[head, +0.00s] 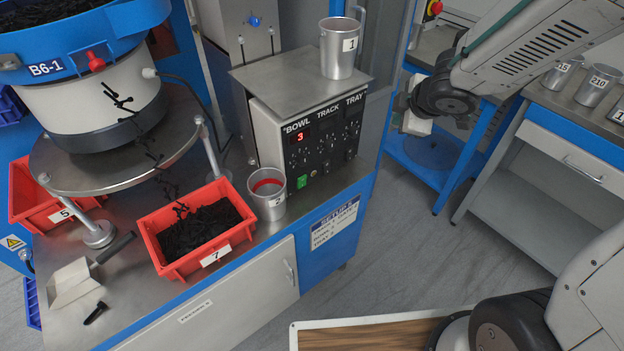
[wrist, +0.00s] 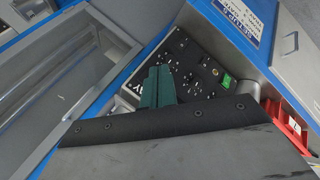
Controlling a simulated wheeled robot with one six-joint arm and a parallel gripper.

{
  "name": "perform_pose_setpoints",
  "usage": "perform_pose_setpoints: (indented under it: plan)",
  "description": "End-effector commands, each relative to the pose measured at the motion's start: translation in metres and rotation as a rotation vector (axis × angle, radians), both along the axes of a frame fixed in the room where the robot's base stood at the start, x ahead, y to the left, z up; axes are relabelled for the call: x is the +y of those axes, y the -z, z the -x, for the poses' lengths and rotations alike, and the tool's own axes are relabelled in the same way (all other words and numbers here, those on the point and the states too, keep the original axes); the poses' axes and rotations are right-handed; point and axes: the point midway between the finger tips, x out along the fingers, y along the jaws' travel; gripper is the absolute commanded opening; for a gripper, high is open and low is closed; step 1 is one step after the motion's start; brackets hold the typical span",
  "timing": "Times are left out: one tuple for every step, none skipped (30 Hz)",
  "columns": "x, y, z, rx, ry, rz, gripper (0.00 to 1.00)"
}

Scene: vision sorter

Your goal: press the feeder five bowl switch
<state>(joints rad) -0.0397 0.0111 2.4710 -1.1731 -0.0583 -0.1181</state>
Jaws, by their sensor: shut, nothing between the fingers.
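The control box (head: 315,88) stands on the steel bench, its dark panel (head: 325,140) labelled BOWL, TRACK and TRAY. A red display showing 3 (head: 303,137) sits in the BOWL column at the left, with several small switches and knobs below it. A green switch (head: 303,181) is at the lower left. In the wrist view the panel (wrist: 195,70) appears turned over, with the green switch (wrist: 227,81) at its right. My gripper (wrist: 155,88), dark green, is shut and empty in front of the TRAY end; contact cannot be told. Its fingertips are not clear in the head view.
A cup marked 1 (head: 339,55) stands on the box and cup 2 (head: 267,197) beside it. Red bin 7 (head: 190,262) holds black parts. The bowl feeder B6-1 (head: 90,95) stands left. Grey floor (head: 400,235) is open right of the bench.

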Motion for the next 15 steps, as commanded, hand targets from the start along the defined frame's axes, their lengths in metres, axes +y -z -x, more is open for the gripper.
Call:
perform_pose_setpoints:
  plan:
    - [0.020,0.026,-0.002,0.028,-0.131,-0.014,0.00]
    - [0.033,0.038,-0.001,0.041,-0.213,-0.028,0.00]
    - [0.049,0.053,0.003,0.060,-0.315,-0.050,0.00]
    - [0.060,0.063,0.008,0.076,-0.385,-0.068,0.00]
    - [0.069,0.073,0.013,0.092,-0.450,-0.088,0.00]
    - [0.081,0.084,0.021,0.113,-0.528,-0.112,0.00]
    - [0.088,0.091,0.027,0.127,-0.578,-0.132,0.00]
    - [0.094,0.097,0.032,0.141,-0.623,-0.148,0.00]
    - [0.101,0.103,0.039,0.156,-0.673,-0.170,0.00]
    - [0.105,0.107,0.044,0.167,-0.703,-0.183,0.00]
    - [0.108,0.110,0.048,0.175,-0.729,-0.196,0.00]
    - [0.111,0.112,0.052,0.184,-0.754,-0.208,0.00]
    - [0.112,0.114,0.054,0.189,-0.769,-0.214,0.00]
    - [0.114,0.115,0.056,0.191,-0.777,-0.220,0.00]
    - [0.115,0.115,0.057,0.194,-0.786,-0.223,0.00]
